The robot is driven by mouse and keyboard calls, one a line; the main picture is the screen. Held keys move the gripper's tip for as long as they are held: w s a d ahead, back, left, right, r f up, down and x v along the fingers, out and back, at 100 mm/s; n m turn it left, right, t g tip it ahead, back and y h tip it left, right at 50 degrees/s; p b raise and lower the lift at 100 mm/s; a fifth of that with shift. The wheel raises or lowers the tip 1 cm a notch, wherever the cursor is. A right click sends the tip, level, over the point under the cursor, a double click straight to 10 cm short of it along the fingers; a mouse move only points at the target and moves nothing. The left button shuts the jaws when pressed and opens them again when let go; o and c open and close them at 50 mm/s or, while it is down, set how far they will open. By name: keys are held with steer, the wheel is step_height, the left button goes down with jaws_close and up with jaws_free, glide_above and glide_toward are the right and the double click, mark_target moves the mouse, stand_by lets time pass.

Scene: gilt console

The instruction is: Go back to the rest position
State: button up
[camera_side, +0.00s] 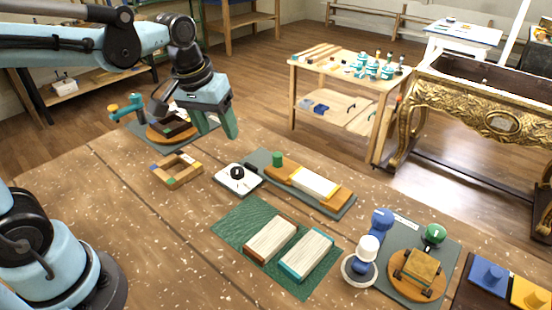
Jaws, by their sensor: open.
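My gripper (216,130) is in the upper left part of the side view, at the end of my blue arm. Its teal fingers point down over the back left of the wooden workbench (110,205), and it is open with nothing seen between the fingers. It hangs above and in front of a round wooden stand (160,136), partly hiding the dark box on that stand. A square wooden frame (177,171) lies below it on the bench.
A white square with a black knob (237,178), a grey board with a green peg (278,159) and a green mat (232,231) with two pale blocks lie on the bench. Blue and white knobs (368,246) stand at right. A gilt console (490,118) stands behind.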

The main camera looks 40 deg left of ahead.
steer(key=s+f+m+t, duration=0.2)
steer(key=s+m+t, duration=0.1)
steer(key=s, duration=0.3)
steer(key=shift+d+m+t, duration=0.3)
steer(key=shift+d+t, duration=0.05)
steer(key=shift+t, duration=0.25)
